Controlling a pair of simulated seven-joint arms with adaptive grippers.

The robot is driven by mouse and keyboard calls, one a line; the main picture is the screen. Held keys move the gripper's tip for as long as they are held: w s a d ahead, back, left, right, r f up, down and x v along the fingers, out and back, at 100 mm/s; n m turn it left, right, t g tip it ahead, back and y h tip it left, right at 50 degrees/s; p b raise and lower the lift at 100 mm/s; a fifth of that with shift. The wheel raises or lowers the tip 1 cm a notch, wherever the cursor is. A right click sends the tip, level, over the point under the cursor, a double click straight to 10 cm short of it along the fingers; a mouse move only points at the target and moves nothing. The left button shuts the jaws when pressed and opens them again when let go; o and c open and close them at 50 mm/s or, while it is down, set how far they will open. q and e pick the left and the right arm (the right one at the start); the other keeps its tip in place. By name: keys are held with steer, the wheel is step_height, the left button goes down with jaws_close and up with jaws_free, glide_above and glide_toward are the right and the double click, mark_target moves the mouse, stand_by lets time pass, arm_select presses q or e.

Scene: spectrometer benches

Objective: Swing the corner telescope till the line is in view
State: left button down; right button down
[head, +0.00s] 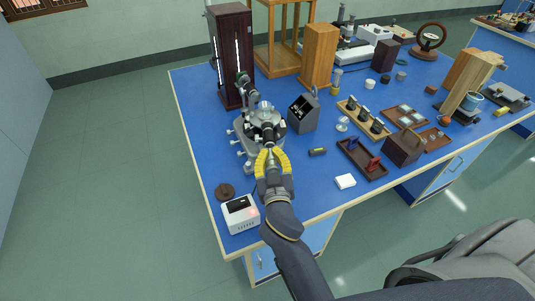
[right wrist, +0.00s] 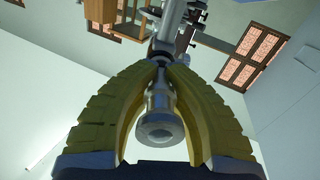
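The spectrometer (head: 249,132) stands near the left end of the blue bench, with a clear piece on its round table. Its collimator tube (head: 246,84) points back toward a tall dark wooden lamp housing (head: 231,50) with bright slits. The telescope (right wrist: 162,110) points toward me, and its eyepiece end hangs between the fingers in the right wrist view. My right gripper (head: 270,151) has its yellow fingers curved around the telescope, tips closed in on the tube; the same gripper (right wrist: 162,62) fills the wrist view. My left gripper is out of view. The spectral line cannot be seen.
A grey slanted box (head: 303,112) stands close right of the spectrometer. Trays and wooden boxes crowd the right. A dark chair (head: 465,262) is at lower right.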

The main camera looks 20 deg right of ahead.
steer(key=shift+f, duration=0.1)
steer(key=c, duration=1.2)
jaws_free()
steer(key=shift+c, duration=0.2)
